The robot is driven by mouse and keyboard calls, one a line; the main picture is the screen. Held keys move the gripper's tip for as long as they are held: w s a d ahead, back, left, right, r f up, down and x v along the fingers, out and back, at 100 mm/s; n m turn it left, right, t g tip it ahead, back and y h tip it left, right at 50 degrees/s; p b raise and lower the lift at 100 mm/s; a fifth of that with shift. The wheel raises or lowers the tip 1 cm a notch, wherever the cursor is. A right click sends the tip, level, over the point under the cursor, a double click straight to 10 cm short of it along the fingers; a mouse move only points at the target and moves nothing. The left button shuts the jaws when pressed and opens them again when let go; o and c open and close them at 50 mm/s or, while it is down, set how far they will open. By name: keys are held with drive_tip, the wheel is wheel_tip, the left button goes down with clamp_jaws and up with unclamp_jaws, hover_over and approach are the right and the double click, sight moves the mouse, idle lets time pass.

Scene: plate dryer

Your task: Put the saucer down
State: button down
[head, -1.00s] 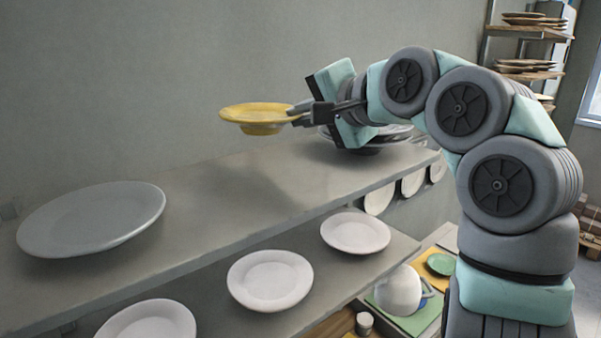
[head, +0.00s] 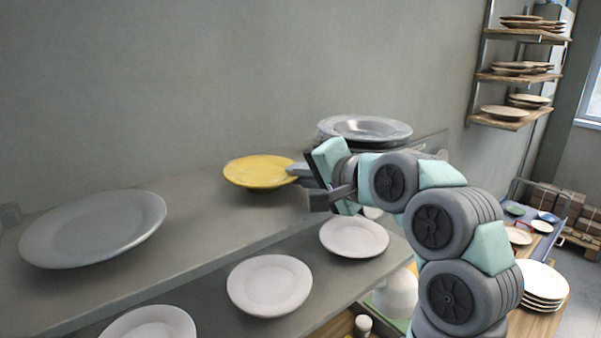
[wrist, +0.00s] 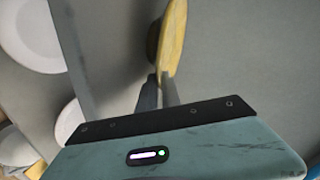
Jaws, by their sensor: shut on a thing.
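The yellow saucer (head: 260,172) is held roughly level over the upper grey shelf (head: 215,215), close to the wall side. My gripper (head: 298,173) is shut on the saucer's right rim in the head view. In the wrist view the saucer (wrist: 174,42) shows edge-on between the fingertips (wrist: 166,80), with a dark patch along its left side. The saucer is low at the shelf; I cannot tell whether its underside touches.
A large grey plate (head: 93,228) lies on the shelf to the left, apart from the saucer. A stack of grey plates (head: 365,128) stands behind my gripper. White plates (head: 269,285) sit on the lower shelf. The shelf between the saucer and the large plate is bare.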

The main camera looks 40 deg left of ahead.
drive_tip(key=shift+f, duration=0.15)
drive_tip(key=c, duration=1.8)
unclamp_jaws()
drive_tip(key=shift+d, duration=0.1)
drive_tip(key=b+v, duration=0.1)
drive_tip(key=v, duration=1.1)
drive_tip(key=shift+b, duration=0.3)
